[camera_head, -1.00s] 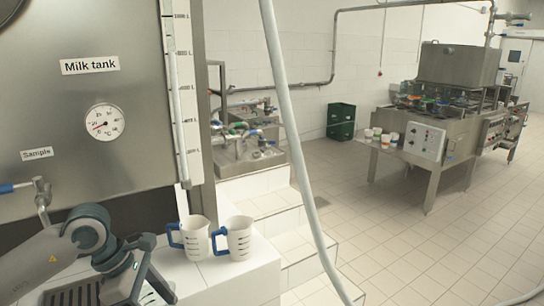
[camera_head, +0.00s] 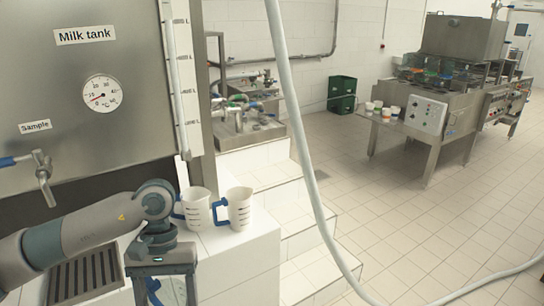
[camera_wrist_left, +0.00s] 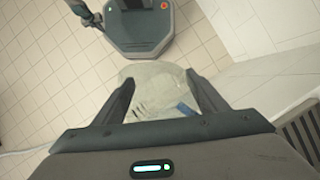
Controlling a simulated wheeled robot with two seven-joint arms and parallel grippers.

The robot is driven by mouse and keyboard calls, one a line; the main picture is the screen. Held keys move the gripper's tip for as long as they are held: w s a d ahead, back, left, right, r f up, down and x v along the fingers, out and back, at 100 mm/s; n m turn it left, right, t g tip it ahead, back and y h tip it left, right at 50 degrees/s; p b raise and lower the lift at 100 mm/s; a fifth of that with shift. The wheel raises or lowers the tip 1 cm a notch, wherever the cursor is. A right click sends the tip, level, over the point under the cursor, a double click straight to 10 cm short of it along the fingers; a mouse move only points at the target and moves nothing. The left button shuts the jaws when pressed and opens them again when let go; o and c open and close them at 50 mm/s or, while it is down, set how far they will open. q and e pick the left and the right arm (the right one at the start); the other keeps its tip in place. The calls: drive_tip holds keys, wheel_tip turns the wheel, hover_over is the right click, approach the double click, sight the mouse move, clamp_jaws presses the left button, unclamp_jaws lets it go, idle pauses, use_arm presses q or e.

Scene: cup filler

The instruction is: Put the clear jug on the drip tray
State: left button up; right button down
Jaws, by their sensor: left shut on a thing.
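My left gripper (camera_head: 162,290) is low at the front of the white tiled ledge, right of the drip tray. It is shut on the clear jug (camera_head: 168,293), whose lower part is cut off by the picture edge; a bit of blue shows on it. In the left wrist view the clear jug (camera_wrist_left: 150,82) sits between both fingers (camera_wrist_left: 158,92). The slatted dark drip tray (camera_head: 88,277) lies empty on the ledge under the sample tap. Its edge also shows in the left wrist view (camera_wrist_left: 300,138). My right gripper is in neither view.
Two white jugs with blue handles (camera_head: 196,207) (camera_head: 239,208) stand on the ledge just behind my left wrist. The sample tap (camera_head: 43,178) hangs above the tray's left side. A pale hose (camera_head: 300,140) runs down past the steps. Tiled floor lies open to the right.

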use_arm(q)
drive_tip(key=shift+s+f+m+y, duration=0.1)
drive_tip(key=shift+s+m+y, duration=0.2)
drive_tip(key=shift+m, duration=0.4)
drive_tip(key=shift+w, duration=0.1)
idle(1.3)
